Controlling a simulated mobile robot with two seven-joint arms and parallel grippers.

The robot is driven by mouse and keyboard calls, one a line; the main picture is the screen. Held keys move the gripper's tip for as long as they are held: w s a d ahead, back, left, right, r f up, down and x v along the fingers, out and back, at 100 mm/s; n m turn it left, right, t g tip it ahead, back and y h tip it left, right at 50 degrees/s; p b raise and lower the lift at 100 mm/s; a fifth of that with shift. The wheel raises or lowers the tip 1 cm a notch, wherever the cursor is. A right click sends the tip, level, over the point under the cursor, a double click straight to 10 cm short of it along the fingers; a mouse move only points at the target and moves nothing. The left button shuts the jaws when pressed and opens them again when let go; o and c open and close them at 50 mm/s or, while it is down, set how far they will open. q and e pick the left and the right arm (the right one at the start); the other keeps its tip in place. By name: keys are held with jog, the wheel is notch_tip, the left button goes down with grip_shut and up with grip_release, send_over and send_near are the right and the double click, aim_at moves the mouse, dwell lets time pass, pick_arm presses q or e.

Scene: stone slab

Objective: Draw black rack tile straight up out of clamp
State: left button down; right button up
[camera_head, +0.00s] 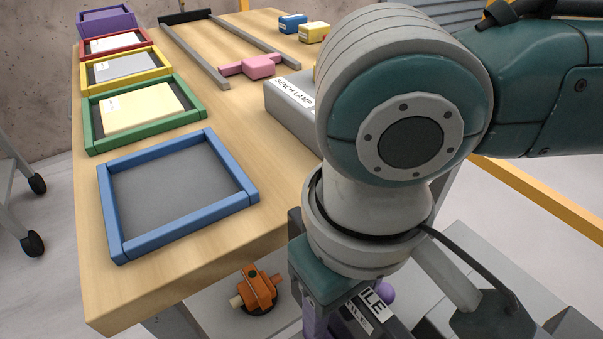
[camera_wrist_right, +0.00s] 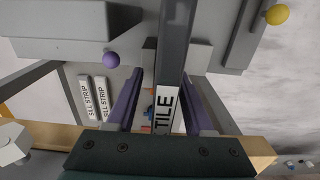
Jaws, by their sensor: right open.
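The black rack tile (camera_wrist_right: 172,50) is a long dark slab with a white "TILE" label. In the right wrist view it runs between my right gripper's purple fingers (camera_wrist_right: 162,78), one on each side. The gripper is open, with gaps showing beside the tile. A grey block (camera_wrist_right: 201,57), which seems to be part of the clamp, shows behind the tile; how the tile sits in it is hidden. In the head view the labelled tile (camera_head: 383,316) shows beneath my right wrist, which hides much of it. My left gripper is not in view.
A wooden table (camera_head: 225,245) holds colour-framed trays, the nearest blue-framed tray (camera_head: 185,227) being empty. A pink object (camera_head: 258,67) and a grey bench-lamp box (camera_head: 290,108) lie farther right. An orange device (camera_head: 258,288) sits below the table. A purple knob (camera_wrist_right: 111,59) is close beside the gripper.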

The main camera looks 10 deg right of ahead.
grip_shut()
dwell(1.3)
